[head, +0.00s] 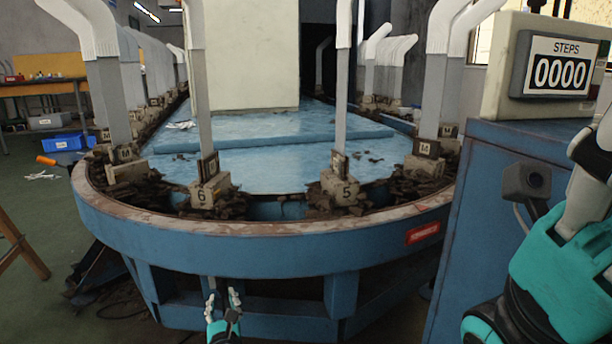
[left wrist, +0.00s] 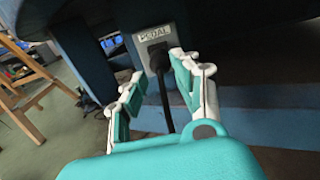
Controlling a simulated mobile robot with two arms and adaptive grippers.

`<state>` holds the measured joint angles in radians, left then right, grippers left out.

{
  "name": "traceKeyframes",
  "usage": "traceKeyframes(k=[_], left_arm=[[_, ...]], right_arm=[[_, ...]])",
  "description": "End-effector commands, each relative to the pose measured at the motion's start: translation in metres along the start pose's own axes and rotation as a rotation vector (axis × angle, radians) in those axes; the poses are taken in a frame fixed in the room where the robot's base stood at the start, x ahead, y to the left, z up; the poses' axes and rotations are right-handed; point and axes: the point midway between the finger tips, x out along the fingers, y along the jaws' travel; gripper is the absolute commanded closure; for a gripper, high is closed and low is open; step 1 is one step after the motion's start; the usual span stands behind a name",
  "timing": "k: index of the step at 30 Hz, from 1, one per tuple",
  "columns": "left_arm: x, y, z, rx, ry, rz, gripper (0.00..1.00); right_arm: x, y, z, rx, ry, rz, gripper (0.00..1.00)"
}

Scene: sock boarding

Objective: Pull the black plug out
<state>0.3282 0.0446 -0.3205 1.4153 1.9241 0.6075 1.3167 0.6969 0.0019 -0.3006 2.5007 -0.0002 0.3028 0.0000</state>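The black plug (left wrist: 158,60) sits in a grey socket plate (left wrist: 154,40) labelled PEDAL on the blue machine base, in the left wrist view. A black cable (left wrist: 167,105) hangs from it. My left gripper (left wrist: 158,70) is open, with its two white fingers on either side of the plug and cable. I cannot tell if a finger touches the plug. In the head view my left gripper (head: 222,297) is low in front of the machine's curved rim, and the plug is hidden there. Part of my right arm (head: 560,260) shows at the right edge; its fingers are not clear.
The round blue machine (head: 270,255) overhangs the socket. Grey sock boards (head: 436,95) stand around its rim. A blue cabinet (head: 495,190) with a STEPS counter (head: 558,70) reading 0000 stands at right. A wooden stand (left wrist: 40,80) is at left. The floor there is mostly open.

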Motion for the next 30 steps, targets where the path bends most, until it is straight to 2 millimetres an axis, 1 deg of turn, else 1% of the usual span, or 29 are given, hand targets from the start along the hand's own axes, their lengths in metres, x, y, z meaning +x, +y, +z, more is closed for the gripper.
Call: traceKeyframes(k=[30], left_arm=[[0.021, 0.000, 0.000, -0.001, 0.000, 0.000, 0.69]], right_arm=[[-0.006, -0.001, -0.001, 0.000, -0.003, 0.002, 0.62]])
